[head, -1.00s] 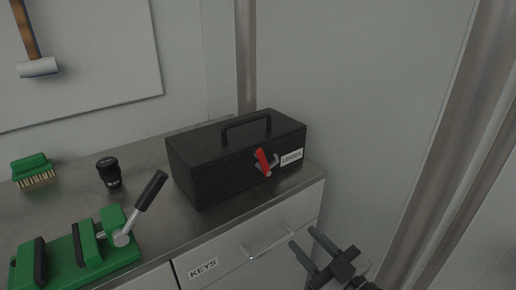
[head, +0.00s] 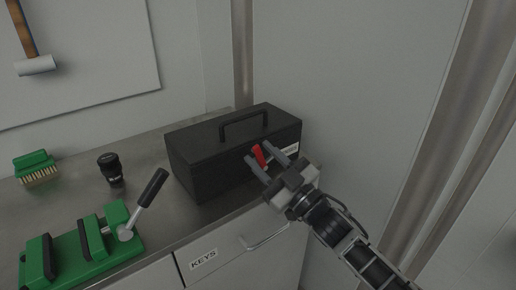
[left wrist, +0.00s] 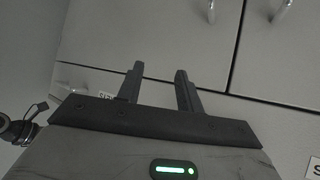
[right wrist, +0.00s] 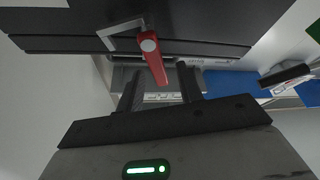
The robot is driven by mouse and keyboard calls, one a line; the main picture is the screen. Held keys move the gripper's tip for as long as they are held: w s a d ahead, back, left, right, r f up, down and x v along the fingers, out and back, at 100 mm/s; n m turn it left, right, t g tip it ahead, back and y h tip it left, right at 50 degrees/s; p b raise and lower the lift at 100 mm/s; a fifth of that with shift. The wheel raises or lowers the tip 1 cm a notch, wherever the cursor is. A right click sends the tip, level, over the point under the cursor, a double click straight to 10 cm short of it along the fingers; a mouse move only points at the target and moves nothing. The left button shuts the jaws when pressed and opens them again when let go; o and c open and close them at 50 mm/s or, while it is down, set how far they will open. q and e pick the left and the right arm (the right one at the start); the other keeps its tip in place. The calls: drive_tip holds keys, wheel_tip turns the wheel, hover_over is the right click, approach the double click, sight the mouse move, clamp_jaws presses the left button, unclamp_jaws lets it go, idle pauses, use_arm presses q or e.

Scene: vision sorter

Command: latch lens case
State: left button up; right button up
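The black lens case (head: 205,158) stands on the counter with its lid down and a carry handle on top. Its red latch lever (head: 258,155) is on the front face, beside the partly covered LENSES label. My right gripper (head: 264,170) is open at the front of the case, with its fingers on either side of the lever. In the right wrist view the red lever (right wrist: 154,62) hangs from a metal loop, between the open fingertips (right wrist: 158,85); contact cannot be told. My left gripper (left wrist: 160,85) is open and empty in front of cabinet doors, outside the head view.
A green vise (head: 85,250) with a lever stands at the front left of the counter (head: 150,200). A black lens (head: 110,168) and a green brush (head: 36,168) are behind it. A KEYS drawer (head: 225,250) is below the case. A wall is close behind and right.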

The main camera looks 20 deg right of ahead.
drive_tip(key=shift+x, duration=0.85)
drive_tip(key=shift+w+a, duration=0.1)
clamp_jaws()
